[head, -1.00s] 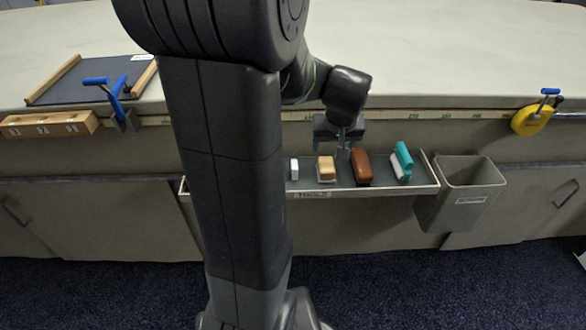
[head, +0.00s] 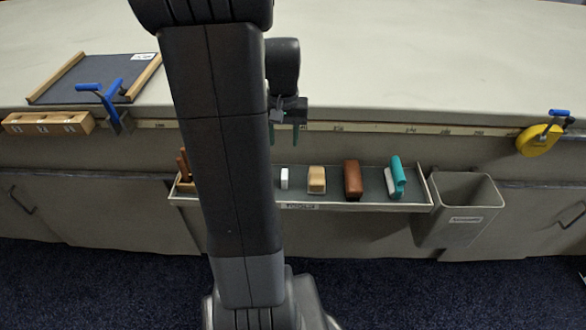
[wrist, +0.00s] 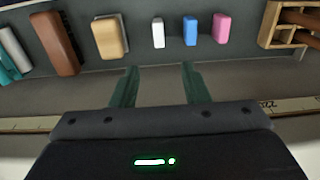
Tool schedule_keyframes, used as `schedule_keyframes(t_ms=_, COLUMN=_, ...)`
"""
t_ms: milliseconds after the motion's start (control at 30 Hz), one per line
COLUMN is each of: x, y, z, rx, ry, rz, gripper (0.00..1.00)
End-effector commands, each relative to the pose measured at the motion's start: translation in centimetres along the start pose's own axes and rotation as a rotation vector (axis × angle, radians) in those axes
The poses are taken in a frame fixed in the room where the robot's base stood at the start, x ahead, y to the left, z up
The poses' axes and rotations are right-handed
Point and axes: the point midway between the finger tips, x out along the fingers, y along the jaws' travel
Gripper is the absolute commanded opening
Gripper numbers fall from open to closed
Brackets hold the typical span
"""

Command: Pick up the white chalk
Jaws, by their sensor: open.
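The white chalk (head: 284,178) is a small white block lying in the tool tray (head: 330,205), just right of my arm column in the head view. In the wrist view the white chalk (wrist: 158,32) lies between a tan block and a blue piece. My gripper (head: 286,138) is above the tray, near the table's front edge. In the wrist view my gripper (wrist: 158,75) is open with nothing between its green fingers. The chalk lies beyond the fingertips, roughly in line with the gap between them, not touching.
Beside the chalk are a tan block (head: 317,179), a brown block (head: 353,179), a teal-and-white tool (head: 396,177), a blue piece (wrist: 190,30) and a pink piece (wrist: 222,28). A wooden holder (wrist: 283,25) and a grey bin (head: 465,205) flank the row.

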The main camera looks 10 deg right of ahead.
Motion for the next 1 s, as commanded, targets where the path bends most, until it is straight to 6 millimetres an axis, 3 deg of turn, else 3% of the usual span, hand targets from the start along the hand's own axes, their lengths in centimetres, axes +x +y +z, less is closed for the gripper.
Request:
schedule_keyframes(t_ms=133, x=0.7, y=-0.8, z=0.2, rx=0.004, ry=-0.022, rz=0.013, gripper=0.42)
schedule_keyframes(t_ms=500, x=7.4, y=-0.6, z=0.4, rx=0.005, ry=-0.022, rz=0.013, gripper=0.42)
schedule_keyframes(t_ms=767, x=9.4, y=-0.4, z=0.6, rx=0.005, ry=-0.022, rz=0.012, gripper=0.42)
schedule_keyframes(t_ms=1000, x=12.9, y=0.0, z=1.0, rx=0.005, ry=-0.022, rz=0.012, gripper=0.42)
